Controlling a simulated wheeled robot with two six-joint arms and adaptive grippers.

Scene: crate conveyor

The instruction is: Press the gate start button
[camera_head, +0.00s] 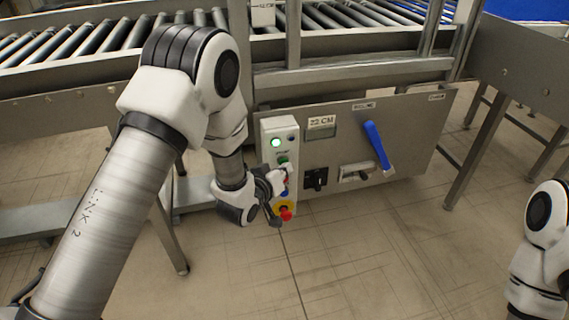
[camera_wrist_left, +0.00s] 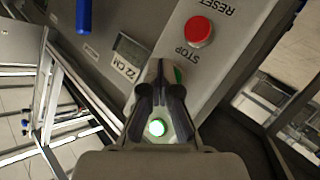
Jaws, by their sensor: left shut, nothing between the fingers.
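The control box (camera_head: 268,130) has a lit green lamp (camera_head: 276,142), with a green button (camera_head: 283,160) below it. My left gripper (camera_head: 280,180) is shut and empty in front of the box, just below the green button. In the left wrist view the gripper's fingertips (camera_wrist_left: 160,68) are together near the panel. Part of the green button (camera_wrist_left: 178,75) shows beside them, and contact cannot be told. The lit lamp (camera_wrist_left: 157,127) shows between the fingers. A red button (camera_wrist_left: 199,30) marked STOP lies past the tips. My right gripper is out of view.
A red knob on a yellow base (camera_head: 286,213) sits below the gripper. The panel carries a blue lever (camera_head: 377,145), a 22 CM display (camera_head: 321,124) and a black switch (camera_head: 315,179). The roller conveyor (camera_head: 100,38) runs above. The floor in front is clear.

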